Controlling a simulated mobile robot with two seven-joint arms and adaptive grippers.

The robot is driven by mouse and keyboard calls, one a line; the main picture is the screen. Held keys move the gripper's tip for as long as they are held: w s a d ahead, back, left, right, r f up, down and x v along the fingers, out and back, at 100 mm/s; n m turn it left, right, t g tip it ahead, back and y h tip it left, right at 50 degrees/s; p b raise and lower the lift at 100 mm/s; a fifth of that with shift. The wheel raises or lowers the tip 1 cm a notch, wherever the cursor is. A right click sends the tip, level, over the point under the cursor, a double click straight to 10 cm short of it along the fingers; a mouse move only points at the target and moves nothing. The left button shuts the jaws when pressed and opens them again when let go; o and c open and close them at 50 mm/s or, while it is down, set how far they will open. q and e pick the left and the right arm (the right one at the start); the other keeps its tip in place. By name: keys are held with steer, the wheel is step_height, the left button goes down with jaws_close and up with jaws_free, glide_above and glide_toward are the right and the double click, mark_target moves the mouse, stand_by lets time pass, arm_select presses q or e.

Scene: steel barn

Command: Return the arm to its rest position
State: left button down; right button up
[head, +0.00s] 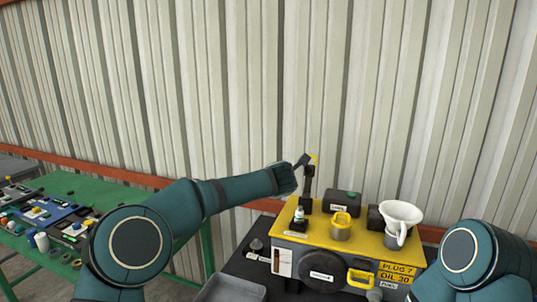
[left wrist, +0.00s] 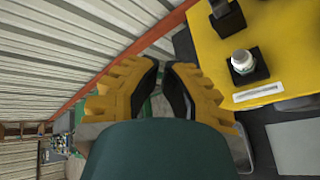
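My left arm (head: 235,190) reaches from the lower left across to the middle of the head view, raised in front of the corrugated wall. My left gripper (head: 308,160) is at its end, near the back left corner of the yellow-topped unit (head: 322,240). In the left wrist view the yellow fingers of the gripper (left wrist: 161,85) have a narrow gap between their dark pads, with nothing held. My right arm (head: 475,262) shows only in part at the lower right, and its gripper is out of view.
The yellow top holds a small white-capped bottle (head: 298,215), a yellow-rimmed cup (head: 342,226) and a white funnel (head: 400,218). A dark upright holder (head: 307,185) stands close to my left gripper. A green table (head: 90,188) with parts is at left. The corrugated wall (head: 240,80) is behind.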

arm_select(q)
steer(key=s+a+f+m+g, duration=0.1)
steer(key=s+a+f+m, duration=0.25)
steer(key=f, duration=0.45)
steer(key=s+a+f+m+g+h, duration=0.15)
steer(key=s+f+m, duration=0.3)
steer(key=f, duration=0.45)
steer(key=s+a+f+m, duration=0.3)
steer(key=f+m, duration=0.1)
steer(key=f, duration=0.4)
steer(key=s+a+f+m+g+h, duration=0.1)
steer(key=s+a+f+m+g, duration=0.3)
steer(key=s, duration=0.6)
steer(key=s+f+m+g, duration=0.1)
steer(key=s+f+m, duration=0.1)
steer(key=s+f, duration=0.6)
steer(key=s+a+f+m+g+h, duration=0.1)
steer(key=s+a+f+m+g, duration=0.2)
steer(key=s, duration=1)
step_height(320, 180, down, 12)
steer(key=s+d+m+b, duration=0.1)
steer(key=b, duration=1)
steer(key=shift+b, duration=0.3)
steer(key=shift+d, duration=0.15)
